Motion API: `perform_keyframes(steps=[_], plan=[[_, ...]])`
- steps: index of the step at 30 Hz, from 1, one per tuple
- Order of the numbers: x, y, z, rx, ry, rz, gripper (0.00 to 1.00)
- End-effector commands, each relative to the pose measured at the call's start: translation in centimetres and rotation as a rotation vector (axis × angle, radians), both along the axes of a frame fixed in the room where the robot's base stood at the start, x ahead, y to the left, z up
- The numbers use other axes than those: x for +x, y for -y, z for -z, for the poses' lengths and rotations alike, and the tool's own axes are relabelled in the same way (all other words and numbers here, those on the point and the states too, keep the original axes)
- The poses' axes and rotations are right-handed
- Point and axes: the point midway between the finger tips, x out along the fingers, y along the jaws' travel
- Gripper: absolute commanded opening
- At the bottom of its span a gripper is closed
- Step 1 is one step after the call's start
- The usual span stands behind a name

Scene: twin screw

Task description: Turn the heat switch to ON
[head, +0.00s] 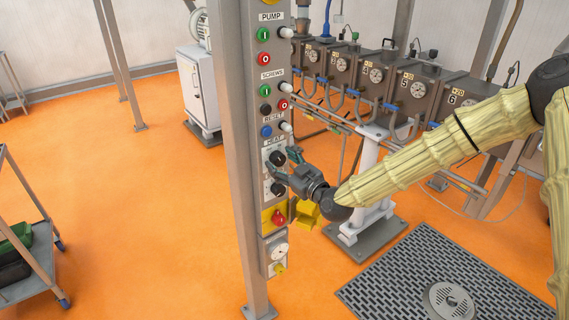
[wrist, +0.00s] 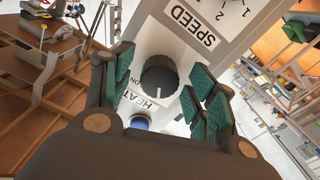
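The heat switch is a round black knob under the HEAT label on the grey control panel, seen in the head view (head: 278,158) and large in the wrist view (wrist: 159,76). The HEAT label (wrist: 148,104) and part of an ON mark show beside it in the wrist view. My gripper (head: 280,163) is at the panel front by this knob. In the wrist view my gripper (wrist: 163,72) is open, with green-padded fingers on either side of the knob and visible gaps between pads and knob.
A second black knob (head: 277,189) sits below the heat switch; a blue button (head: 266,131) sits above it. A red switch on a yellow plate (head: 278,217) is lower down. The SPEED label (wrist: 194,26) shows close by. A barrel machine (head: 375,75) stands behind the panel.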

Motion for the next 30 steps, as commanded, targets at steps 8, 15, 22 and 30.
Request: perform_keyframes(steps=[8,15,22,30], plan=[[0.01,0.08,-0.02,0.0,0.0,0.001,0.13],[0.06,0.32,0.05,0.017,-0.011,0.004,0.13],[0.08,0.22,0.2,0.097,-0.067,0.004,0.13],[0.04,0.09,0.28,0.282,-0.199,0.004,0.13]])
